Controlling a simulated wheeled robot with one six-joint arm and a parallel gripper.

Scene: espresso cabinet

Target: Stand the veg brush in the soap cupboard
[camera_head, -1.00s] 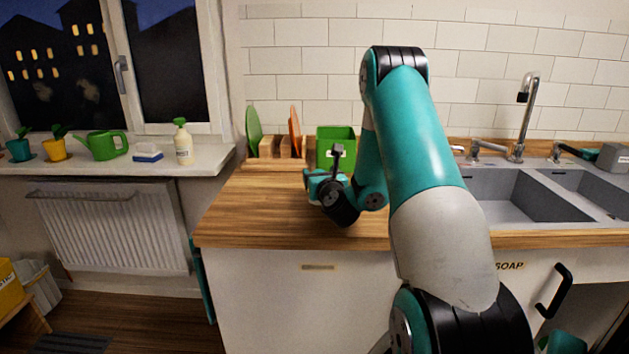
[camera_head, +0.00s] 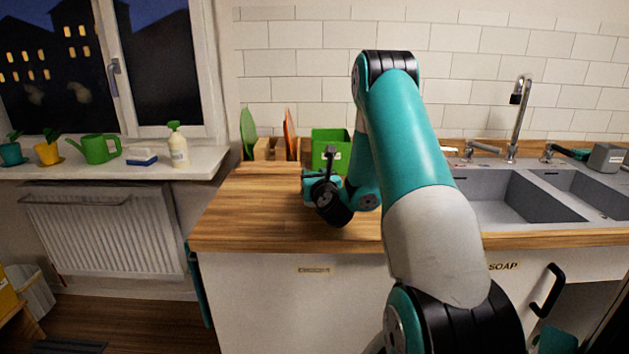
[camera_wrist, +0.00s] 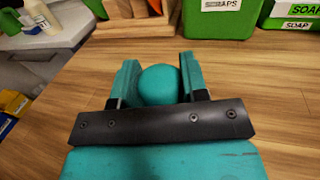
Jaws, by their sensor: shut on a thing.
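My gripper (camera_wrist: 160,88) is shut on a rounded teal thing (camera_wrist: 160,82), which I take to be the veg brush. Only its smooth round top shows between the two fingers; bristles and lower part are hidden. In the head view my gripper (camera_head: 309,187) is low over the wooden worktop, left of the sink, and the held thing is hard to tell from the teal fingers. The soap cupboard (camera_head: 505,285) is a white front under the sink with a SOAP label (camera_head: 503,267) and a black handle (camera_head: 548,290). My arm hides part of it.
A green bin (camera_head: 331,138) and upright boards (camera_head: 289,135) stand at the back of the worktop (camera_head: 250,215). The sink (camera_head: 520,195) is to the right. A pump bottle (camera_head: 178,148) and sponge (camera_head: 141,156) are on the sill. The worktop's front left is clear.

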